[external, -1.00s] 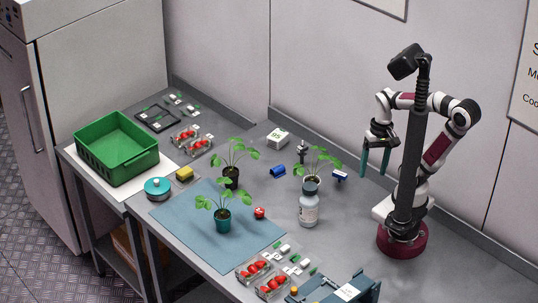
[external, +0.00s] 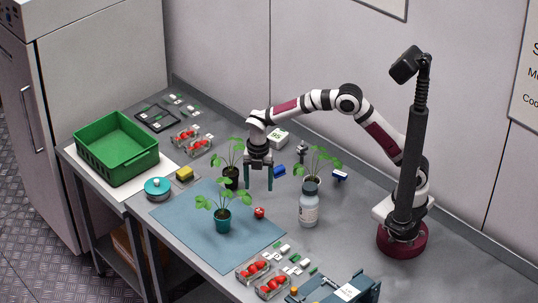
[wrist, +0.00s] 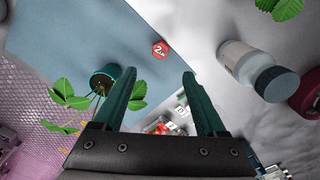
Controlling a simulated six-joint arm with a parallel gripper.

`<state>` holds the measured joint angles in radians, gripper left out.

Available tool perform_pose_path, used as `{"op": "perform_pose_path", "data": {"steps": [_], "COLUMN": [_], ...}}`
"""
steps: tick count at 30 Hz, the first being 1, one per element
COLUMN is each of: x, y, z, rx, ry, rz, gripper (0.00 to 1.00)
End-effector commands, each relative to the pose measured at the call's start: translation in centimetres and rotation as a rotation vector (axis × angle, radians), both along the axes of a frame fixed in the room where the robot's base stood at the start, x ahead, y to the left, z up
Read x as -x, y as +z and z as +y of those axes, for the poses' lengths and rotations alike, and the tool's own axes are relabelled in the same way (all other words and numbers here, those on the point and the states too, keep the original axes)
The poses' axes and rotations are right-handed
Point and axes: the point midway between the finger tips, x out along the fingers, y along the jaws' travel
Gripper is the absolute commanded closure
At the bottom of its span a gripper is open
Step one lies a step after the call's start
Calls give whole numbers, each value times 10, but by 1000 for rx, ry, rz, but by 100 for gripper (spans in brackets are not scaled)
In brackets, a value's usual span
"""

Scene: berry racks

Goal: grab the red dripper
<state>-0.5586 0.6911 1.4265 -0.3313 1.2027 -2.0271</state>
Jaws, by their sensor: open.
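The red dripper (external: 259,212) is a small red piece on the blue mat (external: 180,215), near the mat's right edge. In the wrist view the red dripper (wrist: 160,49) shows a white marking on its top face and lies beyond the fingertips, between their lines. My gripper (external: 258,189) points down with its two teal fingers apart and nothing between them. It is above the table, behind the dripper in the external view, and does not touch it. The wrist view also shows my open gripper (wrist: 159,75).
Potted seedlings stand close by: one in a teal pot (external: 222,226), one in a dark pot (external: 231,183), and one behind the grey bottle (external: 309,207). A blue dripper (external: 279,171) lies behind my gripper. A green crate (external: 118,165) stands at left.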

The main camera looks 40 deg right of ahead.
Motion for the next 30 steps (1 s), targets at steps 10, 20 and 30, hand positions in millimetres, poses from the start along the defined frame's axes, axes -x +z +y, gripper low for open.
{"op": "perform_pose_path", "data": {"steps": [10, 20, 30], "x": [0, -2, -2], "y": [-66, -108, -107], "z": [-2, -3, -3], "rx": [1, -3, -3], "ry": [-5, -5, -5], "rz": [3, -2, -2], "gripper": [26, 26, 66]}}
